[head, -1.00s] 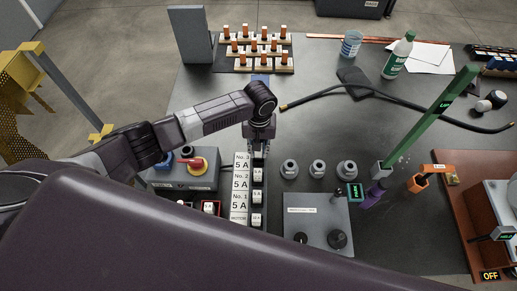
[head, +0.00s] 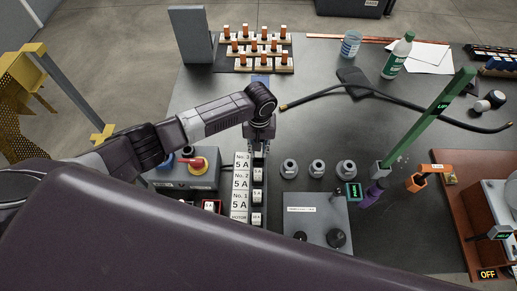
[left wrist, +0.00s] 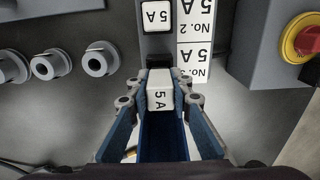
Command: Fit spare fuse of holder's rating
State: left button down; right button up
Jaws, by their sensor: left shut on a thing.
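My left gripper (head: 259,147) is over the top end of the fuse strip, beside the No. 3 label. The left wrist view shows its blue-lined fingers shut on a white fuse (left wrist: 160,92) marked 5 A. The held fuse is beside the No. 3 5 A label (left wrist: 193,72); whether it is seated cannot be told. Another white 5 A fuse (left wrist: 157,15) sits in the strip beside the No. 2 label. In the head view, white fuses show at No. 2 (head: 257,174), No. 1 (head: 256,196) and the motor position (head: 256,219). My right gripper is not in view.
A grey box with a red and yellow switch (head: 190,164) stands left of the strip. Several grey round fittings (head: 289,169) and a grey panel with black knobs (head: 317,213) lie to the right.

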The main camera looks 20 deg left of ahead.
pick_arm(q)
jog(key=shift+f, duration=0.2)
jog(key=shift+f+b, duration=0.65)
jog(key=shift+f, duration=0.5)
jog(key=shift+r+p, duration=1.35)
jog(key=shift+p, duration=0.15)
jog(key=shift+p, duration=0.6)
jog(key=shift+f, duration=0.5)
